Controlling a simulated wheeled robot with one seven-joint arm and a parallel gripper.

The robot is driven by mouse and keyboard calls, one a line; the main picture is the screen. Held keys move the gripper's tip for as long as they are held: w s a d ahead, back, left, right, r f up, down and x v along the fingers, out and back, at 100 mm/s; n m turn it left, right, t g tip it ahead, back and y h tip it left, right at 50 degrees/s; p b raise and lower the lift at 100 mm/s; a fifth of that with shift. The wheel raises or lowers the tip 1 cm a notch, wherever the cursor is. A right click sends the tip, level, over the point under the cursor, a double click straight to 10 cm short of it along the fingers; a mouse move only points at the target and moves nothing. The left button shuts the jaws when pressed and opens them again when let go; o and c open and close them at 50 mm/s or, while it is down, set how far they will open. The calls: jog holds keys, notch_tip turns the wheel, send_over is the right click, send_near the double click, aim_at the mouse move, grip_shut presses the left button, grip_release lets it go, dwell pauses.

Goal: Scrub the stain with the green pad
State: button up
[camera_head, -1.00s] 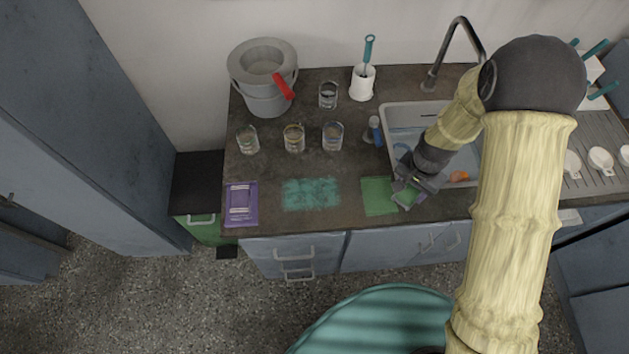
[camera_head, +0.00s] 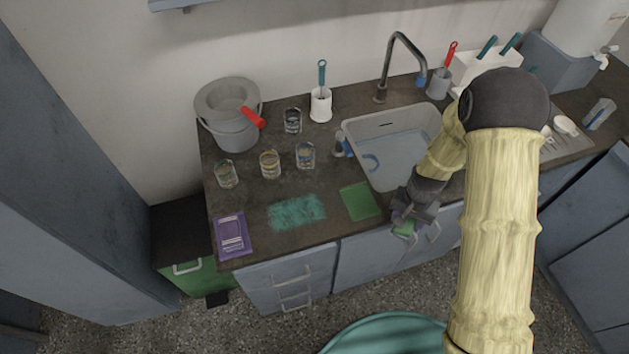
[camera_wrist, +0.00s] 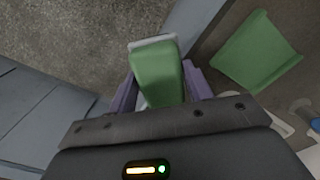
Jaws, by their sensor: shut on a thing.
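The stain (camera_head: 296,211) is a teal, rough-edged patch on the dark counter, left of the sink. My gripper (camera_head: 408,218) is shut on the green pad (camera_head: 402,229), right of the stain and by the counter's front edge. In the wrist view the green pad (camera_wrist: 158,75) sits between the two purple fingers (camera_wrist: 160,90), with a pale layer at its far end. Floor shows behind it. The stain is not in the wrist view.
A flat green mat (camera_head: 360,202) lies between stain and sink (camera_head: 350,128). A purple packet (camera_head: 231,235) lies left of the stain. Several glasses (camera_head: 305,156), a grey bucket (camera_head: 232,125) with a red handle and a brush holder (camera_head: 321,105) stand behind.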

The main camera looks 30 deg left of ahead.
jog(key=w+d+f, duration=0.1)
jog(key=d, duration=0.8)
jog(key=w+d+f, duration=0.2)
jog(key=d, duration=0.7)
jog(key=shift+w+f+m, duration=0.15)
jog(key=shift+f+m, duration=0.05)
jog(key=shift+m, duration=0.1)
